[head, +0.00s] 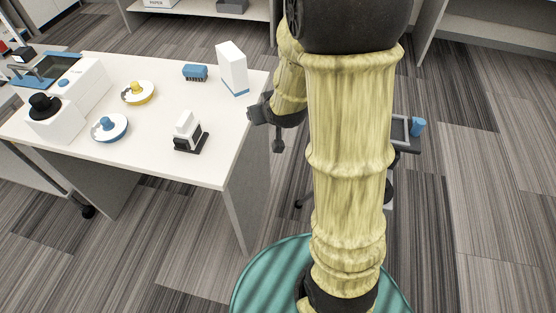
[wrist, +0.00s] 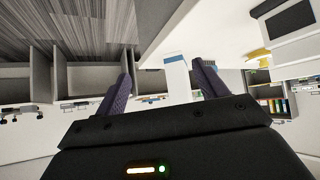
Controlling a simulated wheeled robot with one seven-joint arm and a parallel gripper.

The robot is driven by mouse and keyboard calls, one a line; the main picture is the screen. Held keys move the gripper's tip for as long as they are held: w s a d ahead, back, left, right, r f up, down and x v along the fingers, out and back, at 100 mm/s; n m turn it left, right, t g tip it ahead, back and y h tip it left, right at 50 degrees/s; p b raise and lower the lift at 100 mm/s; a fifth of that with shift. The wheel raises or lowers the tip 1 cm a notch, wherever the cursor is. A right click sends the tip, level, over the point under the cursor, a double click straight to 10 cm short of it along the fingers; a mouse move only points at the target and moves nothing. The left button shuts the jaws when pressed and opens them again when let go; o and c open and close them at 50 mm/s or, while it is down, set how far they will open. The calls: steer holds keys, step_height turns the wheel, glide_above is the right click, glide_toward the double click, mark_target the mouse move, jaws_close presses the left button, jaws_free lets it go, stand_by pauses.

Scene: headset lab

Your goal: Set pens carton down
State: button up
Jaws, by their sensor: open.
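A tall white carton with a blue band at its base (head: 232,68), which I take as the pens carton, stands upright on the white table (head: 165,165) near its right edge. No label can be read on it. In the wrist view the carton (wrist: 177,76) appears between my two fingers, nearer the right one, with its blue end upward in that picture. My gripper (head: 264,128) is open and empty beside the table's right edge, in front of the carton and apart from it. Its two fingers show spread in the wrist view (wrist: 162,70).
On the table, a blue brush-like block (head: 195,72) is left of the carton. A black-and-white device (head: 189,132), a yellow-and-white dish (head: 138,92), a blue-and-white dish (head: 109,127) and a white machine (head: 56,118) stand farther left. The front right tabletop is clear.

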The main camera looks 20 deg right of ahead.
steer(key=s+a+g, duration=0.3)
steer(key=s+g, duration=0.3)
steer(key=s, duration=1)
steer(key=shift+s+f+g, duration=0.35)
steer(key=shift+s+g, duration=0.05)
steer(key=shift+w, duration=0.15)
